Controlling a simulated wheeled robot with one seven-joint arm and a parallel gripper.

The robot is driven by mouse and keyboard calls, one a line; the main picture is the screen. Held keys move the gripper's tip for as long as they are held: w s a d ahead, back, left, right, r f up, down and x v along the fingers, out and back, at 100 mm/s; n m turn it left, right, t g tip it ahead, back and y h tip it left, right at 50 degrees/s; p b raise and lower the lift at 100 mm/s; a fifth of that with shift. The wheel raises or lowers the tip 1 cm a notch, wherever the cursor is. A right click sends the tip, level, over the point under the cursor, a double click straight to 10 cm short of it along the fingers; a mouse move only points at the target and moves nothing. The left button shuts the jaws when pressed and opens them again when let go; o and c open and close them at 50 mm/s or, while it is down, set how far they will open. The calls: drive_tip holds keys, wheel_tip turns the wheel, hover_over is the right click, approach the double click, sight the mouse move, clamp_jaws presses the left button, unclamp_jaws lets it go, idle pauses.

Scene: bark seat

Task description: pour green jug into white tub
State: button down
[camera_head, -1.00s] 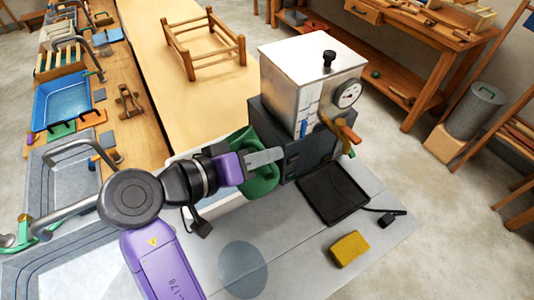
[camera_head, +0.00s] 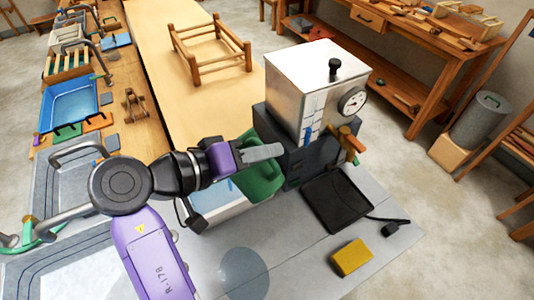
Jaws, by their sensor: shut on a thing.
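The green jug (camera_head: 264,180) is at the middle of the view, in front of the dark base of a steel machine. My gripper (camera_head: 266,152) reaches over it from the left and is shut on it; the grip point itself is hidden. The white tub (camera_head: 237,212) stands on the grey surface, below and left of the jug, partly covered by my arm. A light blue area shows inside the tub. The jug overlaps the tub's right end in the picture. Its exact tilt and contents cannot be told.
The steel machine (camera_head: 318,85) with a gauge stands close behind and right of the jug. A black tray (camera_head: 337,203) and a yellow sponge (camera_head: 351,257) lie to the right. A blue basin (camera_head: 70,105) is at left. The front grey surface is mostly clear.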

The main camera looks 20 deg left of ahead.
sight(257, 139)
drive_tip(key=shift+w+a+r+n+h, duration=0.2)
drive_tip(key=shift+a+r+n, duration=0.15)
drive_tip(key=shift+r, duration=0.3)
drive_tip(key=shift+w+a+r+n+h, duration=0.1)
drive_tip(key=shift+a+r+n+h, duration=0.15)
drive_tip(key=shift+r, duration=0.4)
drive_tip(key=shift+a, duration=0.15)
drive_tip(key=shift+w+a+r, duration=0.1)
drive_tip(key=shift+a+r, duration=0.05)
drive_tip(key=shift+a, duration=0.1)
drive_tip(key=shift+w+a+r+n+h, duration=0.2)
drive_tip(key=shift+a+r+n+h, duration=0.15)
drive_tip(key=shift+a, duration=0.2)
drive_tip(key=shift+w+a+r+n+h, duration=0.1)
drive_tip(key=shift+w+a+r+n, duration=0.15)
drive_tip(key=shift+a+n, duration=0.25)
drive_tip(key=shift+w+a+r+n, duration=0.2)
drive_tip(key=shift+a+r+n, duration=0.05)
drive_tip(key=shift+a, duration=0.25)
drive_tip(key=shift+a+r+h, duration=0.1)
drive_tip(key=shift+a+h, duration=0.05)
drive_tip(key=shift+h, duration=0.25)
